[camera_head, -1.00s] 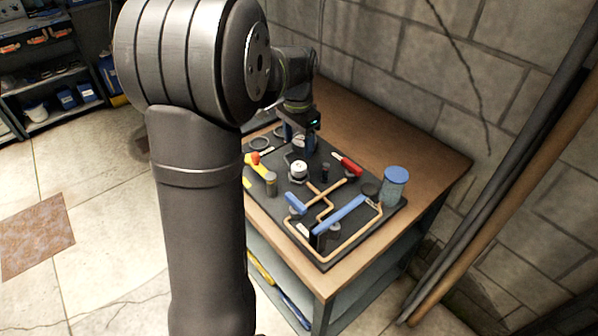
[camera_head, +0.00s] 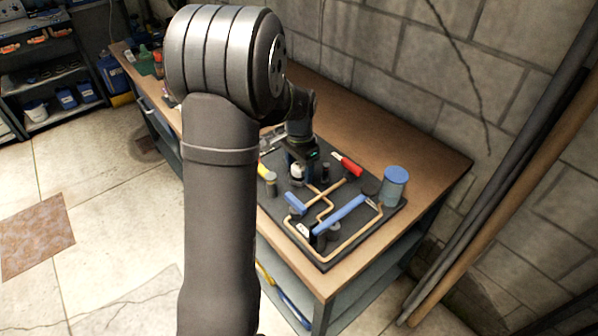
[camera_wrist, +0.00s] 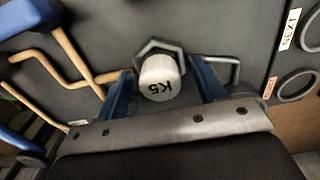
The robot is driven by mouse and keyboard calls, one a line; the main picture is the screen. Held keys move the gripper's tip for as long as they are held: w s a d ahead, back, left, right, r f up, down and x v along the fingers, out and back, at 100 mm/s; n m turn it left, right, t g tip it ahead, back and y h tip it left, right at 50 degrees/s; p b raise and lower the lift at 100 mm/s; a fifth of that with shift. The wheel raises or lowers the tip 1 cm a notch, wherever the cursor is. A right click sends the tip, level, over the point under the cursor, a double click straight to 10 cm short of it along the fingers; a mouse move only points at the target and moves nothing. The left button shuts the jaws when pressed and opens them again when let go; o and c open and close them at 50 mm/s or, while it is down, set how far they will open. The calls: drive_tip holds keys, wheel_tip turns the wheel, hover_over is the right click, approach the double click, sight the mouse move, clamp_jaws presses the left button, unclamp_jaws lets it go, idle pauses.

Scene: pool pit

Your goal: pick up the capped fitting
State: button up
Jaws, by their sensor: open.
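The capped fitting (camera_wrist: 160,80) has a round white cap marked K5 over a grey hexagonal base. It stands on the dark mat (camera_wrist: 230,35), and its white cap also shows in the head view (camera_head: 297,174). My gripper (camera_wrist: 163,86) is open, with one blue finger on each side of the fitting in the wrist view. The fingers appear apart from the cap, but the exact gap and height are hard to judge. In the head view my gripper (camera_head: 299,160) is right above the fitting and partly hides it.
Copper pipes with blue handles (camera_head: 340,215) lie to the front right. A blue-lidded jar (camera_head: 394,187) stands at the mat's right edge, and a red-handled tool (camera_head: 347,165) lies behind. The bench's right back is clear.

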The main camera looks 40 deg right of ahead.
drive_tip(key=c, duration=1.1)
drive_tip(key=shift+r, duration=0.1)
